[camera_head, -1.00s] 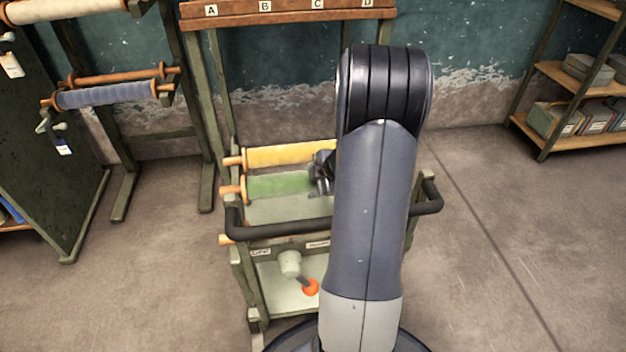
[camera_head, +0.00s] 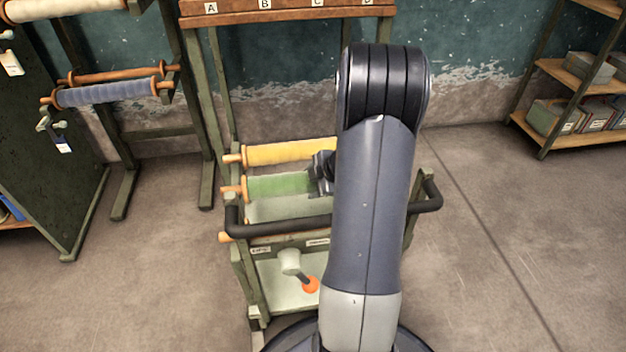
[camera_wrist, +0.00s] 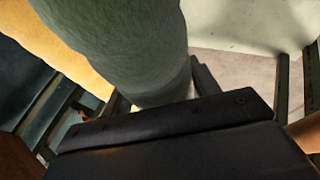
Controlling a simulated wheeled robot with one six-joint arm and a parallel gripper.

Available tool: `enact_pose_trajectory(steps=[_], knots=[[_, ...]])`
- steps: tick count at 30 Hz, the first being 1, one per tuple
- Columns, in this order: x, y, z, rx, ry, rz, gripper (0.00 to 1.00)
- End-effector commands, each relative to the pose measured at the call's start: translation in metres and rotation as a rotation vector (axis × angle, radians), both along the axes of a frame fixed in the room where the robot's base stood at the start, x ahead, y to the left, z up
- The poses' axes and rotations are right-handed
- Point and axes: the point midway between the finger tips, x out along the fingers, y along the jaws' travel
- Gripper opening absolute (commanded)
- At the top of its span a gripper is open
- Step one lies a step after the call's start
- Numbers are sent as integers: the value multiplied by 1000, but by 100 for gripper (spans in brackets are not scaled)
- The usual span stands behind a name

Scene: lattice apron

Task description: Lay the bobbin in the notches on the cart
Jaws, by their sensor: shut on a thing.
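The green bobbin (camera_head: 280,186) lies level across the cart (camera_head: 285,211), with its orange wooden end at the cart's left side. I cannot tell whether its ends rest in the notches. My gripper (camera_head: 318,176) is shut on the green bobbin near the middle of the cart; my arm hides the bobbin's right part. In the wrist view the green roll (camera_wrist: 135,45) fills the upper middle, close against my dark gripper. A yellow bobbin (camera_head: 285,152) lies parallel behind it on the cart, and it also shows at the left in the wrist view (camera_wrist: 60,50).
The cart's black handle bar (camera_head: 275,230) runs across its near side. An orange-knobbed lever (camera_head: 310,285) stands below it. A rack with a blue roll (camera_head: 105,95) is at left, a lettered wooden rail (camera_head: 290,12) behind, and shelves (camera_head: 570,90) at far right. Floor at right is clear.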

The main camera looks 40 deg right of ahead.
Motion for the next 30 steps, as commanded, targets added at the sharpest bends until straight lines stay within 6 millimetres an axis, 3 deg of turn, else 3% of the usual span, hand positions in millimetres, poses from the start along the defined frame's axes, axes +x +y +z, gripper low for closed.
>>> enact_pose_trajectory(steps=[27,28,30], knots=[[0,0,-2,1,-1,0,20],[0,0,-2,1,-1,0,59],[0,0,-2,1,-1,0,65]])
